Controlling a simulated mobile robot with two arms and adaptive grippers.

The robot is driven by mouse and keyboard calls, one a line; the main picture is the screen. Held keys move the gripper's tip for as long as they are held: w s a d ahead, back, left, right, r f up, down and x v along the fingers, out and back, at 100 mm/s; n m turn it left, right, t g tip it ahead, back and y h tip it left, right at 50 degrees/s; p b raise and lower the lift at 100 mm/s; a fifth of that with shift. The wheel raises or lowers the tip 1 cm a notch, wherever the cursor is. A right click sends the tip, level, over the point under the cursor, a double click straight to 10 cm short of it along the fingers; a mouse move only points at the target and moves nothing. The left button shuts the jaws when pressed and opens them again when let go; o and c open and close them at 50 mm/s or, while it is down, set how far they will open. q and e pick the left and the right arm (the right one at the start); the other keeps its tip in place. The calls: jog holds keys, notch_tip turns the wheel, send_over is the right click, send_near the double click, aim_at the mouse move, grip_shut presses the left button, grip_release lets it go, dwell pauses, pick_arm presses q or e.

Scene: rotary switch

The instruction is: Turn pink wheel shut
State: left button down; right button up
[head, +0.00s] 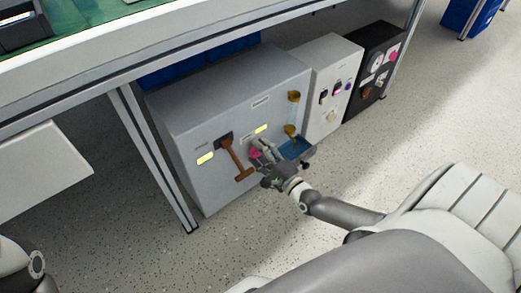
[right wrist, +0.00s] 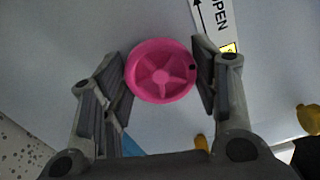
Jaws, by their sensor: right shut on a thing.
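The pink wheel (right wrist: 160,71) is round with spokes and sits on the front of a grey cabinet (head: 178,128). My right gripper (right wrist: 169,82) has one finger on each side of the wheel and is shut on its rim. A small dark mark shows on the wheel's right edge. In the head view the wheel (head: 256,153) is mostly hidden behind my right gripper (head: 261,157). A white label (right wrist: 214,20) with an arrow and the word "OPEN" lies above and right of the wheel. My left gripper is not in view.
An orange-brown lever (head: 237,161) sticks out left of the wheel. White (head: 328,78) and black (head: 374,77) boxes stand farther right. A table leg (head: 152,160) stands left; open floor lies in front.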

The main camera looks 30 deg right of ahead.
jog(key=o, duration=1)
jog(key=s, duration=0.8)
jog(key=s+d, duration=0.1)
jog(key=s, duration=0.3)
